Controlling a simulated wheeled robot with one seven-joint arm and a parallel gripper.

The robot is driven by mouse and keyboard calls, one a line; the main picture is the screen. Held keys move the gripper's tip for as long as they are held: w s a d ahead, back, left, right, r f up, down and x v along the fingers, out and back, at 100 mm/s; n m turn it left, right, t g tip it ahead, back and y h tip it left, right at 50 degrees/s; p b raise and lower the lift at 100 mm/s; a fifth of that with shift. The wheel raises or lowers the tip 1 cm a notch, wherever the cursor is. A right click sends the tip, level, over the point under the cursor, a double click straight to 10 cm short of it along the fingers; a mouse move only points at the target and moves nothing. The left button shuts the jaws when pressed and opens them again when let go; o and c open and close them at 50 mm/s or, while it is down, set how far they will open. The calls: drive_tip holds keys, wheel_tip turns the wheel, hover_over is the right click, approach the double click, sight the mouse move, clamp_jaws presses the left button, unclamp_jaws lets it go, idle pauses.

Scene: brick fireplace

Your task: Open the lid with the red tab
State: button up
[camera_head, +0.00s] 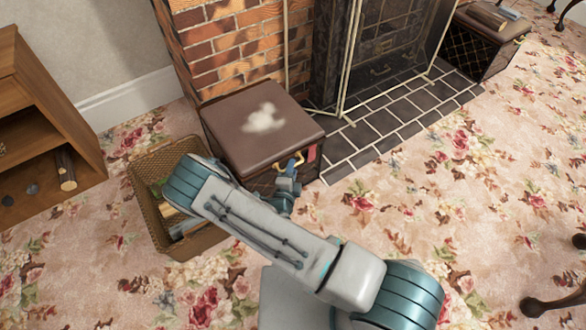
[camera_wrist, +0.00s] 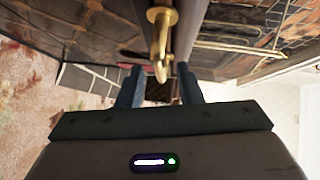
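A chest with a closed brown padded lid (camera_head: 255,118) stands by the brick fireplace, with a pale patch on its top. A small red tab (camera_head: 312,153) shows at its front right. A brass handle (camera_head: 297,158) is on the front beside the tab; it also shows large in the wrist view (camera_wrist: 161,35). My gripper (camera_head: 288,166) is at the chest's front by the handle. In the wrist view my gripper (camera_wrist: 159,80) has its two blue fingers apart, with the handle's end between or just beyond them. I cannot tell whether they touch it.
A wicker basket (camera_head: 145,193) stands left of the chest, partly behind my arm. A wooden shelf (camera_head: 50,110) is at far left. A second chest (camera_head: 472,50) with logs on top is at the upper right. Floral carpet to the right is mostly clear.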

drive_tip(key=shift+x, duration=1.2)
clamp_jaws()
drive_tip(key=shift+r, duration=0.15)
